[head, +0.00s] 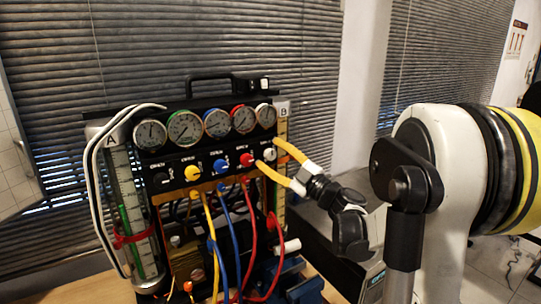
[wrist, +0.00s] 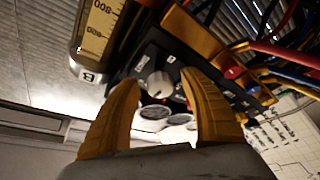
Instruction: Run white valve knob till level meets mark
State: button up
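The white valve knob (head: 269,154) is the rightmost in the row on the rig's black panel. My gripper (head: 267,152) reaches in from the right, its yellow fingers open above and below the knob. In the wrist view the white knob (wrist: 157,86) lies between the open fingers (wrist: 161,80), with gaps seen on both sides; contact is not visible. Gauge column A (head: 128,210) at left shows a green strip and a red band (head: 131,238). Column B (head: 282,128) at right is mostly hidden by my gripper; its scale also shows in the wrist view (wrist: 97,28). No level is readable in it.
A red knob (head: 247,159) sits close left of the white one, with blue and yellow knobs further left. Several round dials (head: 217,123) line the top. Yellow, blue and red hoses (head: 251,240) hang below the panel. Window blinds stand behind.

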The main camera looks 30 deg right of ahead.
jog(key=shift+h, duration=0.3)
jog(key=v, duration=1.2)
jog(key=shift+d, duration=0.15)
dwell(1.9)
